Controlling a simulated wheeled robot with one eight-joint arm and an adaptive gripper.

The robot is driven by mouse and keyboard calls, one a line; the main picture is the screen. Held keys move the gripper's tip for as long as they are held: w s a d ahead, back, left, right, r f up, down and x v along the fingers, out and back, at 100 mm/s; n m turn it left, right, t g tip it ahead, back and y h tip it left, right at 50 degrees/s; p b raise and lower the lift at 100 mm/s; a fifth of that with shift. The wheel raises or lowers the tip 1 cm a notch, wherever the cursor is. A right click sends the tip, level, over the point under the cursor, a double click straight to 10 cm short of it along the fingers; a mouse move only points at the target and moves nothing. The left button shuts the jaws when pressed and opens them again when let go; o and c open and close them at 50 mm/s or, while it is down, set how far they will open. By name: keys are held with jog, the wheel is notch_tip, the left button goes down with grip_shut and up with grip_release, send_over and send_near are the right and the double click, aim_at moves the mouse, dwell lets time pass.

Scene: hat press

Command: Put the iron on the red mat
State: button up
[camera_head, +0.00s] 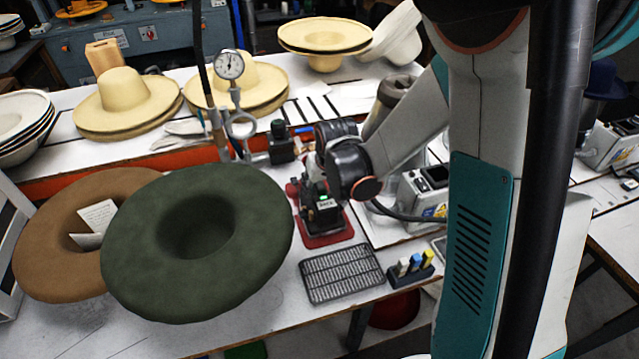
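The red mat (333,239) lies on the white table right of the green hat. A dark, compact body with a small green-lit panel, which appears to be the iron (324,216), is over the mat; I cannot tell whether it rests on it or hangs just above. My arm comes in from the right, and my gripper (312,186) is at the top of the iron. Its fingers are dark against the dark iron and partly hidden, so I cannot tell whether they are open or shut on it.
A metal grid rack (342,273) and a small holder (410,268) with coloured pieces lie in front of the mat. A green hat (130,260) and brown hat (45,250) are left. A dial gauge stand (230,66) rises behind. A grey control box (425,196) stands right.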

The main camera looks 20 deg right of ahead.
jog(key=v, duration=1.1)
jog(key=s+r+t, duration=0.1)
jog(key=s+r, duration=0.3)
jog(key=s, duration=0.5)
jog(key=s+r+t, duration=0.1)
jog(key=s+r, duration=0.3)
jog(key=s, duration=0.5)
jog(key=shift+s+r, duration=0.2)
jog(key=shift+s, duration=0.1)
